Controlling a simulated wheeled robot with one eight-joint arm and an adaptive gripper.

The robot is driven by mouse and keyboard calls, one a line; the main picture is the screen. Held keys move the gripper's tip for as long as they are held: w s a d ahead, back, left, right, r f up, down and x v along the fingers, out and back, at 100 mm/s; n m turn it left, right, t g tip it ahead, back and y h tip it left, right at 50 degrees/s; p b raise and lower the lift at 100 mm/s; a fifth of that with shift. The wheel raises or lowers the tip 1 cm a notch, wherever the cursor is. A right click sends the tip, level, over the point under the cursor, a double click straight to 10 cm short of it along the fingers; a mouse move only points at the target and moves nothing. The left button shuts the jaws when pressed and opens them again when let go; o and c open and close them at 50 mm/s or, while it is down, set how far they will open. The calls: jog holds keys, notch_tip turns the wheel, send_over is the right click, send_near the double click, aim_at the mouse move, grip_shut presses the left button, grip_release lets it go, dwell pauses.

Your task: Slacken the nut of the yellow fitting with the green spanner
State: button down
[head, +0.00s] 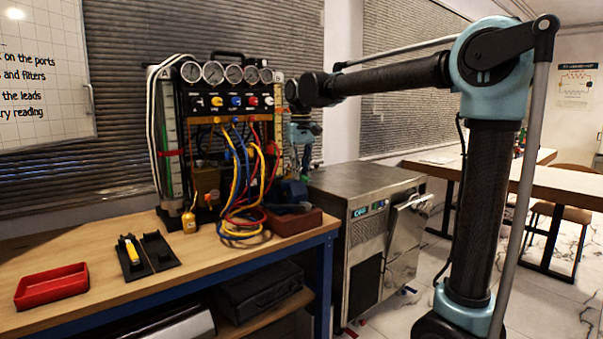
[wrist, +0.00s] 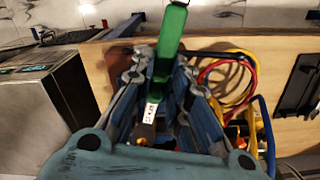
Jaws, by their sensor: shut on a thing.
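My gripper (head: 303,140) is beside the right end of the gauge rig, above the bench's right end. In the wrist view its fingers (wrist: 160,100) are shut on the green spanner (wrist: 171,38), whose green end sticks out beyond them. A pale marked piece shows between the fingers; I cannot tell whether it is part of the spanner. In the head view the spanner shows as a small green shape (head: 305,163) below the gripper. Coloured valve knobs and fittings sit on the rig's front, with a yellow knob (head: 217,101) near the left. The yellow fitting's nut is too small to make out.
Yellow, blue and red hoses (head: 240,185) hang from the rig onto the bench. A red tray (head: 52,286) and a black holder (head: 160,252) lie left. A steel cabinet (head: 335,200) stands right.

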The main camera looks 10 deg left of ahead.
jog(key=shift+w+d+n, duration=0.35)
jog(key=shift+d+n, duration=0.05)
jog(key=shift+n, duration=0.1)
jog(key=shift+s+a+m, duration=0.55)
jog(key=shift+a+m, duration=0.25)
jog(key=shift+m, duration=0.1)
dwell(0.8)
jog(key=shift+s+d, duration=0.15)
jog(key=shift+s, duration=0.1)
jog(key=s+d+r, duration=0.2)
jog(key=s+r, duration=0.2)
jog(key=shift+r, duration=0.25)
dwell(2.1)
